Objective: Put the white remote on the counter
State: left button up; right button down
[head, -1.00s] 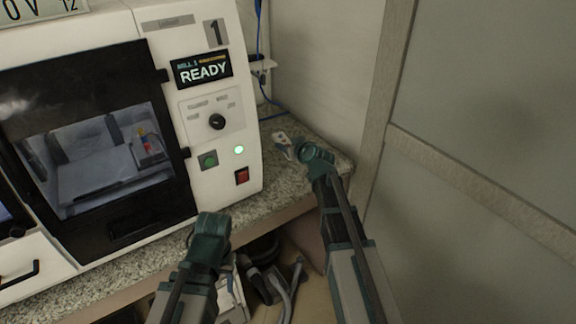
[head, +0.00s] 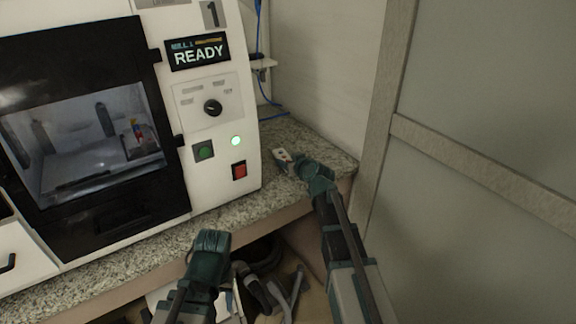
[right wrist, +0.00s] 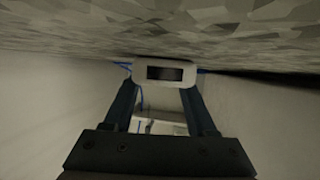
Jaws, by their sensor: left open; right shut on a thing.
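The white remote (head: 282,155) is held at the tip of my right gripper (head: 292,163), over the right end of the speckled counter (head: 318,147). In the right wrist view the remote (right wrist: 165,73) sits between the two fingers, its dark end window facing the camera. The counter surface (right wrist: 160,25) fills the top of that view, very close to the remote. I cannot tell whether they touch. My left gripper (head: 212,242) is in front of the counter edge, away from the remote; its fingertips are hard to make out.
A white milling machine (head: 222,130) with a READY display stands on the counter, left of the remote. A wall and blue cable (head: 262,90) are behind. A panelled partition (head: 480,130) is at the right. Dark items (head: 262,285) lie below the counter.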

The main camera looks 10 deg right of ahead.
jog(key=shift+c, duration=1)
grip_release()
jog(key=shift+r, duration=0.1)
jog(key=p+v, duration=0.4)
jog(key=v, duration=0.8)
jog(key=shift+p, duration=0.3)
